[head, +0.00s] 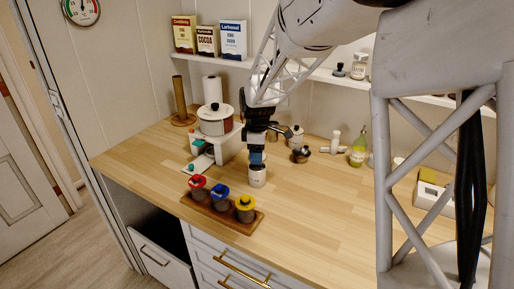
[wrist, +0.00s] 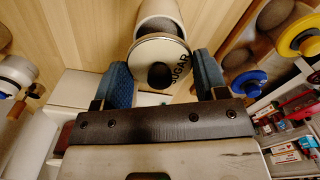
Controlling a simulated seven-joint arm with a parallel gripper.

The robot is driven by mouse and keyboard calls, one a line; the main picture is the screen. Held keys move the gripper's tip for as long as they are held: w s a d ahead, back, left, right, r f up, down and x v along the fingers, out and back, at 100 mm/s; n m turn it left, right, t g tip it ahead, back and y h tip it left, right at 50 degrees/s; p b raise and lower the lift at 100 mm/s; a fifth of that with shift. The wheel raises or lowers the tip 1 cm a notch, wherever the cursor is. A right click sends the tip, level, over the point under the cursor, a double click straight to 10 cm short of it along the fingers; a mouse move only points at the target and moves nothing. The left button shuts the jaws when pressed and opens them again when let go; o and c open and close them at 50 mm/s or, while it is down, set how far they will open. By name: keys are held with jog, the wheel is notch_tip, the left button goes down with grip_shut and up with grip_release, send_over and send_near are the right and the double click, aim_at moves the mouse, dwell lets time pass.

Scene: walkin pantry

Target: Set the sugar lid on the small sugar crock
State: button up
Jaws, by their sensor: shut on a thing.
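The small white sugar crock (head: 257,179) stands on the wooden counter behind the rack of jars, directly below my gripper (head: 257,158). In the wrist view, my gripper (wrist: 162,80) has its blue finger pads on either side of the sugar lid (wrist: 150,52), a pale disc with a dark round knob and the word SUGAR. The crock (wrist: 160,10) shows just beyond the lid, with a grey band at its mouth. I cannot tell whether the lid touches the rim. In the head view the fingers hide the lid.
A wooden rack (head: 250,225) with red-, blue- and yellow-topped jars stands in front. A large lidded pot (head: 214,122) sits on a white stand at left. A small lidded jar (head: 296,138) and a green bottle (head: 358,147) stand behind at right. The counter's right middle is clear.

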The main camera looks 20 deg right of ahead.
jog(key=shift+f, duration=1.15)
jog(key=shift+f, duration=0.55)
dwell(1.9)
jog(key=o, duration=1)
jog(key=shift+o, duration=0.3)
jog(key=shift+r, duration=0.2)
jog(key=shift+r, duration=3.3)
